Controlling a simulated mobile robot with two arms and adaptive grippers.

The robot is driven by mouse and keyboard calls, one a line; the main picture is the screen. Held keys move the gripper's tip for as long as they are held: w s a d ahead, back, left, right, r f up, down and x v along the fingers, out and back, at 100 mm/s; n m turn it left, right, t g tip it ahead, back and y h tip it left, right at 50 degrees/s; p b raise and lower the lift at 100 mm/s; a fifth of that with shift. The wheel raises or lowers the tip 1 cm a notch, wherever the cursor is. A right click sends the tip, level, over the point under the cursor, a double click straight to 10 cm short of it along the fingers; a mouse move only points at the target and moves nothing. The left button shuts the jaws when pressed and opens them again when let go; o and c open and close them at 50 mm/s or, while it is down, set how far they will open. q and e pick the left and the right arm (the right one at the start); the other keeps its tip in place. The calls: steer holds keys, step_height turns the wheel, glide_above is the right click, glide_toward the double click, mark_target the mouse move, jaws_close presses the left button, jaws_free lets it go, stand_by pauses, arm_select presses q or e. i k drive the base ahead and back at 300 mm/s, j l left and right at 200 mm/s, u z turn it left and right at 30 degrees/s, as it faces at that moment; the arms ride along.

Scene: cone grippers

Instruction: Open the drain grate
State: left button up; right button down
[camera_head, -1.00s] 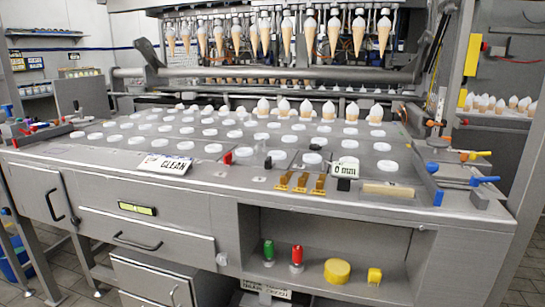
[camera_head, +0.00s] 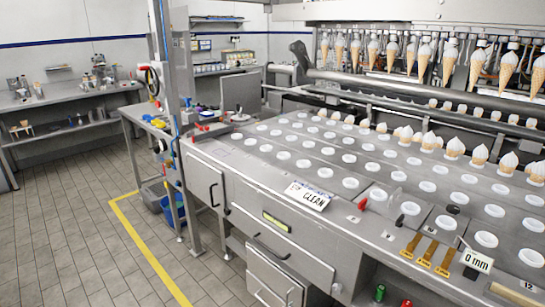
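I cannot make out a drain grate in the head view. The steel machine (camera_head: 300,235) has a closed cabinet door (camera_head: 203,182) on its left front, a closed drawer (camera_head: 275,240) with a dark handle, and a lower drawer (camera_head: 272,280). The lower front and the floor under the machine are mostly cut off by the bottom edge. Neither of my grippers shows in the view.
The tiled floor (camera_head: 70,215) at left is open, with a yellow line (camera_head: 150,255) along it. A blue bucket (camera_head: 173,208) stands under a side table. A steel workbench (camera_head: 70,100) lines the left wall. Ice cream cones (camera_head: 455,148) and white discs (camera_head: 380,195) cover the machine top.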

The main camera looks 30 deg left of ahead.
mark_target(155, 192)
steer(key=u, duration=1.8)
steer(key=i+j+u, duration=0.1)
steer(key=i+u, duration=0.25)
steer(key=i, duration=0.65)
steer(key=i+u, duration=0.1)
steer(key=i, duration=2.25)
steer(key=i+j+z, duration=0.1)
steer(key=i+z, duration=0.25)
steer(key=i+j+z, duration=0.2)
steer(key=i+z, duration=0.15)
steer(key=i, duration=0.2)
steer(key=i+j+z, duration=0.65)
steer(key=z, duration=0.15)
steer(key=i+j+z, duration=0.25)
steer(key=j+z, duration=0.25)
steer(key=i+j+z, duration=0.2)
steer(key=j+z, duration=0.25)
